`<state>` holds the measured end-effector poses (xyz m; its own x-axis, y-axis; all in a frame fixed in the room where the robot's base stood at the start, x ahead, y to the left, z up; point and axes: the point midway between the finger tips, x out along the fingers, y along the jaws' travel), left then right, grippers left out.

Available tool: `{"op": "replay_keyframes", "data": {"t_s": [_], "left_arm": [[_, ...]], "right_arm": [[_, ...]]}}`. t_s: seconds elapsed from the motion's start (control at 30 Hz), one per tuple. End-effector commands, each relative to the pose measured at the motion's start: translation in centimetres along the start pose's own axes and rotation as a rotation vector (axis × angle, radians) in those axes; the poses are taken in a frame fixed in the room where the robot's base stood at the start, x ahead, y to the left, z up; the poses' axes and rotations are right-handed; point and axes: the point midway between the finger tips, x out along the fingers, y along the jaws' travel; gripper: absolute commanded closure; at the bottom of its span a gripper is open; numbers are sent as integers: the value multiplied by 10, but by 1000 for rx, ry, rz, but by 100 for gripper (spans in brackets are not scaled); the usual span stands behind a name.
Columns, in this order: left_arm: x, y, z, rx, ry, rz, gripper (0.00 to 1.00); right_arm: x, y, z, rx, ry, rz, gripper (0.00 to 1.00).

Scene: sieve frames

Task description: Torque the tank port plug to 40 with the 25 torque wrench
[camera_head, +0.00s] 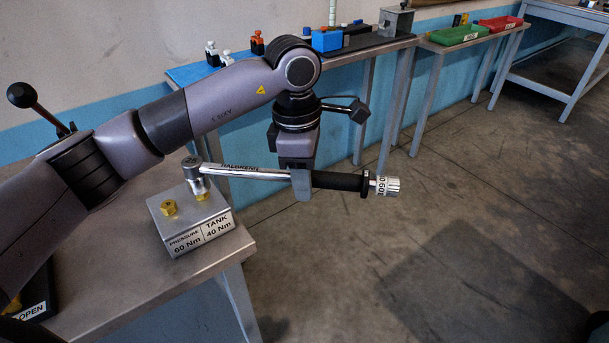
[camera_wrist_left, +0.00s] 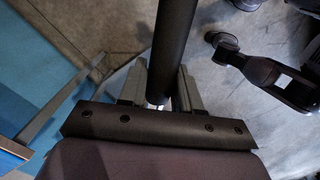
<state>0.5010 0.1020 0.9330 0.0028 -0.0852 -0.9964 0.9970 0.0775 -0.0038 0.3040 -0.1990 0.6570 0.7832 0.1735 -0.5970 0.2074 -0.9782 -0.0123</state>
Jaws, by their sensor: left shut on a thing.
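The torque wrench (camera_head: 245,173) has a silver shaft, a black grip and a silver end with printed numbers I cannot read surely. It lies roughly level, its head over the tank port plug (camera_head: 201,197), which is mostly hidden beneath it. The plug is on a grey metal block (camera_head: 190,226) labelled "PRESSURE 60 Nm" and "TANK 40 Nm", tank side right. My left gripper (camera_head: 301,185) is shut on the wrench near where shaft meets grip. In the left wrist view, a dark bar, the wrench's grip (camera_wrist_left: 175,40), runs between its fingers. My right gripper is not in view.
A brass pressure plug (camera_head: 168,208) stands left of the wrench head. The block is near the right edge of a metal bench (camera_head: 120,290). A bench behind (camera_head: 345,52) holds small parts; green (camera_head: 458,36) and red (camera_head: 500,24) trays are farther right. Open floor lies right.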

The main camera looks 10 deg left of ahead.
Motion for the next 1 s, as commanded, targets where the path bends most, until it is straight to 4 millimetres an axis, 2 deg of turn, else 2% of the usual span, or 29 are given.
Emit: {"op": "replay_keyframes", "data": {"t_s": [1.0], "left_arm": [[16, 1, -2, 0, 0, 3, 100]], "right_arm": [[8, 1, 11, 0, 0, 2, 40]]}}
